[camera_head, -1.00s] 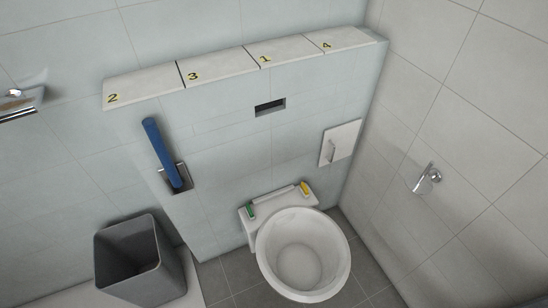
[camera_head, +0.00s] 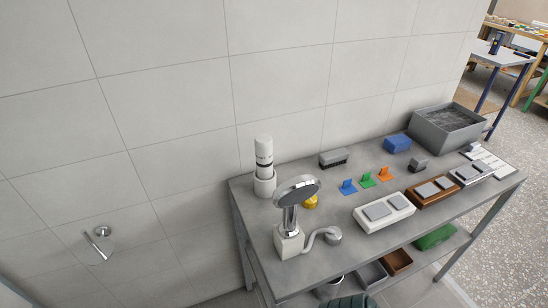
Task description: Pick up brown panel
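The brown panel (camera_head: 416,196) lies flat on the grey table's right part, with two light grey rectangular plates on its top. It sits between a white panel (camera_head: 372,223) of similar form on its left and a dark grey panel (camera_head: 457,179) on its right. Nothing covers it from above. Neither of my grippers is in view.
The grey table (camera_head: 300,265) also holds a shower head (camera_head: 297,190), a white cylinder (camera_head: 264,153), a brush (camera_head: 334,158), a blue box (camera_head: 397,142), small coloured pieces (camera_head: 367,180) and a grey bin (camera_head: 447,138). A lower shelf holds small boxes (camera_head: 397,261). A tiled wall stands behind.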

